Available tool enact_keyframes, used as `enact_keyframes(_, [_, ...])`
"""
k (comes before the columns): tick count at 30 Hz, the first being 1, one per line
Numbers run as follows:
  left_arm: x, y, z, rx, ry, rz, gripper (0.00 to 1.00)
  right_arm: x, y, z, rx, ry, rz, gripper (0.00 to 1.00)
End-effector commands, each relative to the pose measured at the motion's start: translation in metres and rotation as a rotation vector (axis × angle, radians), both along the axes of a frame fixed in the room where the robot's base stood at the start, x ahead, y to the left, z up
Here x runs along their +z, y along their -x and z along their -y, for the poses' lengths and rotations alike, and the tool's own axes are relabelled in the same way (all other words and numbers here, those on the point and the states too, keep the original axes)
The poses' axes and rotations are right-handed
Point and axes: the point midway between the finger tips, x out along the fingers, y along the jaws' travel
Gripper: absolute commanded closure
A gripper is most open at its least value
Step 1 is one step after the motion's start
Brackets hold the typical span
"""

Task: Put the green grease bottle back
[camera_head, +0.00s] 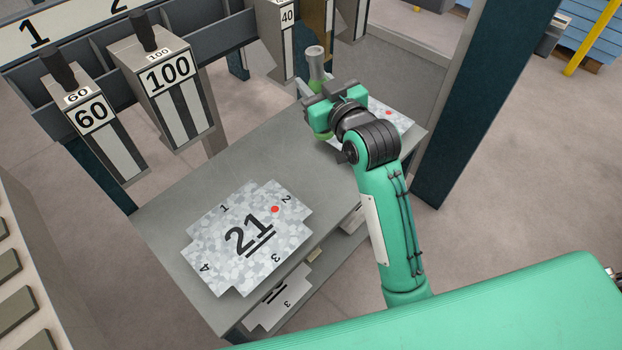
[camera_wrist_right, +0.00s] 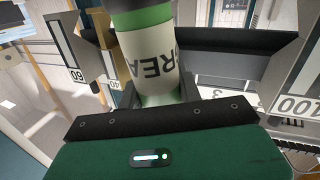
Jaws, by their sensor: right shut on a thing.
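The green grease bottle (camera_head: 316,65) shows at the far end of the grey table, its grey top sticking up above my right gripper (camera_head: 328,97). My right gripper is shut on the bottle, with the bottle between its fingers. In the right wrist view the bottle (camera_wrist_right: 148,55) has a pale label reading "GREA" and green bands above and below it. The head view does not show clearly whether the bottle's base touches the table. My left gripper is not in view.
A sheet-metal blank marked 21 (camera_head: 250,236) lies on the near part of the table (camera_head: 190,190). Another blank (camera_head: 393,119) lies under my right arm. Tool blocks 60 (camera_head: 92,118) and 100 (camera_head: 172,80) hang at the left. A dark post (camera_head: 470,110) stands right of the table.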

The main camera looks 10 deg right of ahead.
Motion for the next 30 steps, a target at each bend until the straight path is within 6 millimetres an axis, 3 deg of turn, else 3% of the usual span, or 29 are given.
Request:
enact_keyframes(1, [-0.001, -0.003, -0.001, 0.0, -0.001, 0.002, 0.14, 0.011, -0.003, -0.004, 0.016, -0.037, 0.006, 0.92])
enact_keyframes(6, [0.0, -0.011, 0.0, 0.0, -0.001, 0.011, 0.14, 0.029, -0.008, -0.013, 0.051, -0.104, 0.0, 0.92])
enact_keyframes(10, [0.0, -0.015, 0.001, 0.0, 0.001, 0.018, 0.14, 0.024, -0.008, -0.015, 0.06, -0.12, -0.005, 0.92])
enact_keyframes(24, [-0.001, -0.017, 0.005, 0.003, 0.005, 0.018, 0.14, -0.094, -0.008, -0.014, 0.059, -0.117, -0.008, 0.92])
enact_keyframes(30, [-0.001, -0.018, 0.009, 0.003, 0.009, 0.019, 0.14, -0.121, -0.008, -0.015, 0.06, -0.117, -0.003, 0.92])
